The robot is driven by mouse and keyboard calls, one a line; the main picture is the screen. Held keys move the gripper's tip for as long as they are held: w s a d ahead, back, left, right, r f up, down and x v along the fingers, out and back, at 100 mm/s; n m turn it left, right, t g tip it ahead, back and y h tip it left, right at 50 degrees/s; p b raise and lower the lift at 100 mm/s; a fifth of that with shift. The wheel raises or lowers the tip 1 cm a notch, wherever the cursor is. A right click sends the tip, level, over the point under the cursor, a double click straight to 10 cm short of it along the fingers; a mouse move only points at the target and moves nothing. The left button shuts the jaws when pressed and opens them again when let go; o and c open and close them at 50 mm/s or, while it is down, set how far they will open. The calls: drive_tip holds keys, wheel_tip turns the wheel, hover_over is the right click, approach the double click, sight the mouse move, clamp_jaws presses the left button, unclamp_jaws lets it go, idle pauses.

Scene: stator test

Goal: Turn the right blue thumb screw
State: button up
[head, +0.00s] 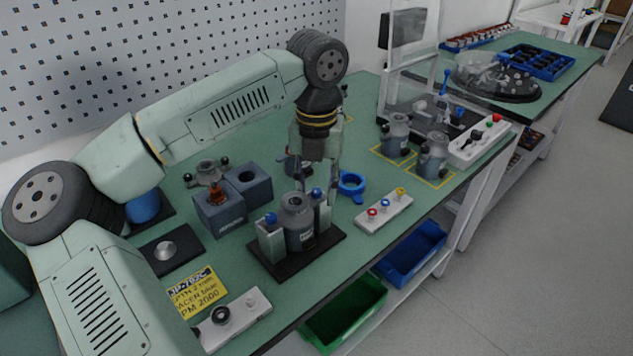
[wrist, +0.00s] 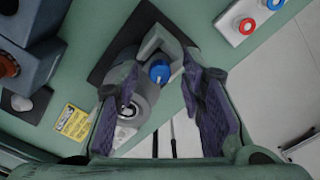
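The right blue thumb screw (head: 317,194) sits on top of a grey upright post of the fixture, beside a grey metal stator housing (head: 299,232). The left blue thumb screw (head: 270,219) tops the other post. The fixture stands on a black base plate (head: 268,264). My gripper (head: 319,187) points down over the right screw, its fingers apart. In the wrist view one blue screw (wrist: 159,71) shows between the open fingertips of my gripper (wrist: 153,76), with a visible gap on each side. I cannot tell the fingertips' exact height relative to the screw.
A button box (head: 384,211) and a blue ring-shaped part (head: 351,183) lie to the right. Grey blocks (head: 222,215) stand left of the fixture. A yellow label (head: 195,291) lies in front on the green table, whose front edge is close to the base plate.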

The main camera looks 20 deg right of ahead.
clamp_jaws()
idle(0.5)
